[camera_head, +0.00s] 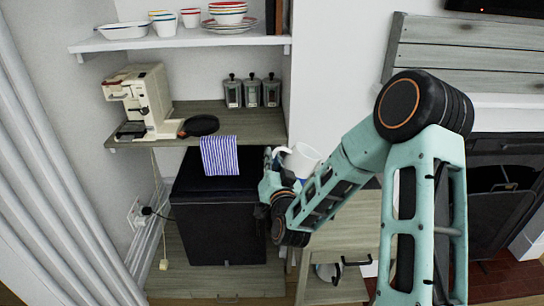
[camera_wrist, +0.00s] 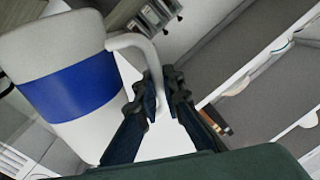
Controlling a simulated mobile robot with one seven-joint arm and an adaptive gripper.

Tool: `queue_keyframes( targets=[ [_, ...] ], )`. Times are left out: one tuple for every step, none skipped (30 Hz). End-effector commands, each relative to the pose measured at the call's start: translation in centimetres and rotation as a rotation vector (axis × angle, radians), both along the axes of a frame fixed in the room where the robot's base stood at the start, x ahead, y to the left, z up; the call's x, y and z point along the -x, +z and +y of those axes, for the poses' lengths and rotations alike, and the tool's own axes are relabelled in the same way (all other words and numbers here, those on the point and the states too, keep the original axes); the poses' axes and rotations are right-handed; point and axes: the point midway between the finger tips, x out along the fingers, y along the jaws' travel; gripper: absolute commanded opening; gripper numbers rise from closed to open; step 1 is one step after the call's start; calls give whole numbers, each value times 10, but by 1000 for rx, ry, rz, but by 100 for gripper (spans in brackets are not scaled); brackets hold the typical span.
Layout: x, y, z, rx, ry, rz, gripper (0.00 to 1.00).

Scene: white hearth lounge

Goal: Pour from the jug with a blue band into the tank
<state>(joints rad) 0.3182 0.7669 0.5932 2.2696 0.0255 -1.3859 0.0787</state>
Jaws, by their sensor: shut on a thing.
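The white jug with a blue band (camera_wrist: 72,92) fills the left of the wrist view, with its handle toward my gripper. In the head view the jug (camera_head: 303,160) is partly hidden behind my arm, in front of the wall right of the shelves. My gripper (camera_wrist: 162,92) is shut on the jug's handle and holds it up in the air. In the head view my gripper (camera_head: 274,160) is at the left of the jug. I cannot see the jug's contents. I cannot make out with certainty which thing is the tank.
A cream coffee machine (camera_head: 150,100), a black pan (camera_head: 200,125) and several grey canisters (camera_head: 252,92) stand on the middle shelf. A striped cloth (camera_head: 220,156) hangs over its edge above a black cabinet (camera_head: 218,215). A wooden cart (camera_head: 345,225) stands below my arm.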

Motion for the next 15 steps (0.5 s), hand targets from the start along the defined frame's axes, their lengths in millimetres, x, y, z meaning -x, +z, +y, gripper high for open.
queue_keyframes(
  targets=[
    [-1, 1, 0, -3, -1, -8, 0],
    [-1, 0, 0, -5, -1, -7, 0],
    [-1, -1, 0, -8, -1, -7, 0],
    [-1, 0, 0, -11, -1, -6, 0],
    [-1, 2, 0, -15, -1, -6, 0],
    [-1, 3, 0, -21, -1, -5, 0],
    [-1, 4, 0, -25, -1, -5, 0],
    [-1, 4, -1, -29, -1, -5, 0],
    [-1, 5, -1, -35, 0, -3, 0],
    [-1, 6, -1, -38, 0, -3, 0],
    [-1, 6, -1, -42, 0, -2, 0],
    [-1, 7, -1, -47, 0, -2, 0],
    [-1, 8, -1, -50, 0, -1, 0],
    [-1, 9, -1, -55, -1, -2, 0],
    [-1, 9, -1, -60, 0, -2, 0]
  ],
)
